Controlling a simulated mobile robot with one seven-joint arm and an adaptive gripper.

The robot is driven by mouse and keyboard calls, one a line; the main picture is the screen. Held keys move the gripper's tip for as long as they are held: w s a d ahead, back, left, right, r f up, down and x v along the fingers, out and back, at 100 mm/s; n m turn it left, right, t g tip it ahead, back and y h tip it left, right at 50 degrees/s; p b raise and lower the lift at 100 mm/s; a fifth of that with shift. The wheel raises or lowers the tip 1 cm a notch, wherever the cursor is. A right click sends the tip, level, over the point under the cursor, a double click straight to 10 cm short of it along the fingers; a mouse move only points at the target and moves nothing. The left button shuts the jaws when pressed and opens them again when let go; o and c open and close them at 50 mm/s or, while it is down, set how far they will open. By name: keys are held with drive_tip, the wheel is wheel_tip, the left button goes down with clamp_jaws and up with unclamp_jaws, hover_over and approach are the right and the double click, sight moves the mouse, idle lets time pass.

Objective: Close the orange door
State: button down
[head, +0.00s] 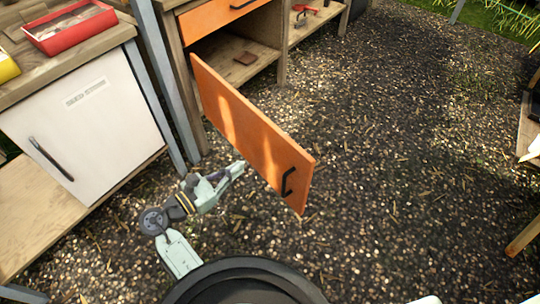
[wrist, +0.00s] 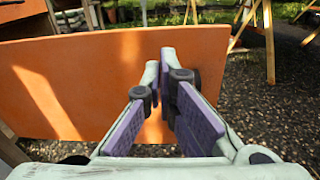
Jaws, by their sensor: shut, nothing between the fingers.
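The orange door (head: 245,122) stands wide open, swung out from the wooden cabinet with its hinged edge at the left post. Its black handle (head: 288,181) is near the free edge, on the face towards me. My gripper (head: 238,168) is at the lower part of that outer face, left of the handle, with its fingers empty. In the wrist view the door (wrist: 75,85) fills the space ahead of my gripper (wrist: 162,85), with its free edge at the right. Whether the fingertips touch the door, I cannot tell. The handle is not seen in the wrist view.
A white-doored cabinet (head: 88,125) with a red tray (head: 70,28) on top is at the left. Gravel ground (head: 400,150) right of the door is clear.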

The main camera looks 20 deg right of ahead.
drive_tip(key=s, duration=0.1)
drive_tip(key=p, duration=0.2)
approach(286, 143)
drive_tip(key=shift+g+h, duration=0.3)
drive_tip(key=x, duration=0.7)
drive_tip(key=shift+w+a, duration=0.1)
drive_tip(key=shift+w, duration=0.05)
